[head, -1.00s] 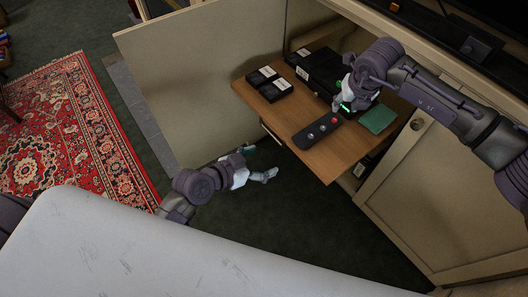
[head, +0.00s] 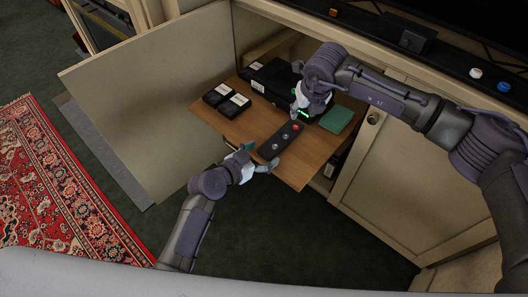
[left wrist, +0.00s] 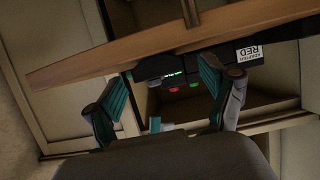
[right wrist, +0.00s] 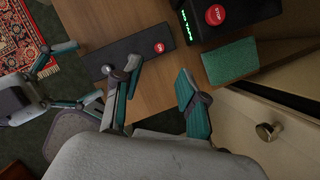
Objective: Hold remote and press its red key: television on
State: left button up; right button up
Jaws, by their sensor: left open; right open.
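The remote (head: 280,139) is a long dark bar lying flat on the wooden pull-out shelf (head: 240,126). The right wrist view shows the remote (right wrist: 118,57) and white lettering on the red key (right wrist: 159,47). My left gripper (head: 259,157) is open and empty at the shelf's front edge, close to the remote's near end. My right gripper (head: 299,113) is open and empty above the shelf, near the red key.
A black box (right wrist: 215,25) with a green display and its own red button stands behind the remote. A green pad (head: 337,119) lies right of it; black cassettes (head: 217,94) lie left. The television screen (head: 470,25) is dark.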

pick_arm(q)
jog(key=shift+w+d+f, duration=0.25)
jog(key=shift+w+d, duration=0.1)
jog(key=shift+w, duration=0.15)
jog(key=c, duration=1.2)
jog(key=shift+c, duration=0.6)
pick_arm(e)
jog(key=shift+c, duration=0.6)
grip_shut()
jog(key=shift+a, duration=0.1)
